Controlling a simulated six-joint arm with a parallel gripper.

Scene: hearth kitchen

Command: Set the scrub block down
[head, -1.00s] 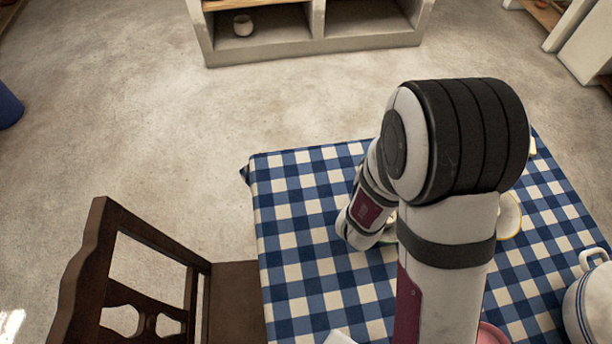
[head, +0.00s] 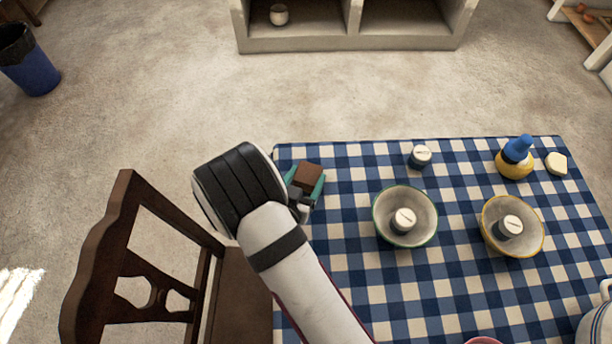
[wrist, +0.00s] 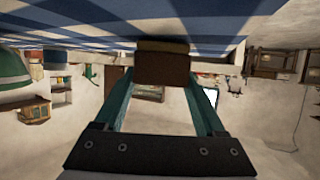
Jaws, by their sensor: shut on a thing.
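The scrub block (head: 308,174) is brown on the face I see and sits between the teal fingers of my gripper (head: 305,182). It is at the far left corner of the checked table. In the wrist view the brown block (wrist: 163,69) is between both finger ends, with a thin tan layer on its cloth side. That layer is very close to the blue and white cloth (wrist: 100,18); I cannot tell whether it touches. My gripper (wrist: 163,75) is shut on the block.
A green-rimmed bowl (head: 382,202) and a yellow-rimmed bowl (head: 535,232) each hold a small lidded jar. Another jar (head: 420,157), a yellow bottle with blue top (head: 515,162) and a cream piece (head: 556,163) stand along the back. A wooden chair (head: 125,240) is left. Cloth right of the block is clear.

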